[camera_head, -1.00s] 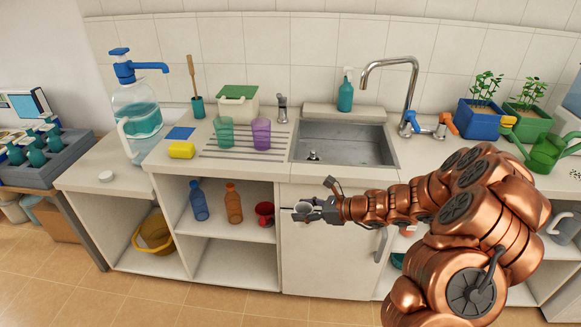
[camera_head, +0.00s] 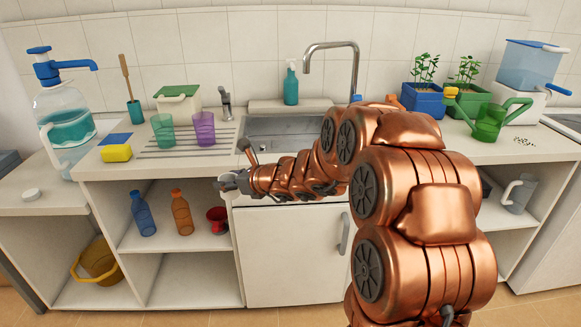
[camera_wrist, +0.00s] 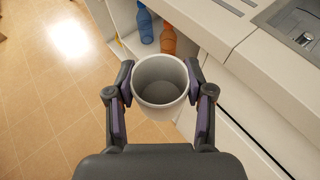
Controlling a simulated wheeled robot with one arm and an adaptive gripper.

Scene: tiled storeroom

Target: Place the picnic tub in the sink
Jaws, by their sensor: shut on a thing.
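A round, open, pale grey-white tub (camera_wrist: 160,72), apparently the picnic tub, is between the fingers of my gripper (camera_wrist: 160,92). The gripper is shut on it from both sides, and the tub looks empty and upright. In the head view, my gripper (camera_head: 230,183) holds it near the counter's front edge, left of and in front of the sink. The grey metal sink (camera_head: 280,126) is set in the counter; my arm hides its right and front parts. A corner of the sink (camera_wrist: 298,22) also shows top right in the wrist view.
Green (camera_head: 163,130) and purple (camera_head: 204,128) cups stand on the drainer left of the sink. A tall faucet (camera_head: 353,65) rises behind the sink. Planters (camera_head: 423,101) and a green watering can (camera_head: 490,122) stand right. Blue (camera_head: 143,213) and orange (camera_head: 181,212) bottles stand on the shelf below.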

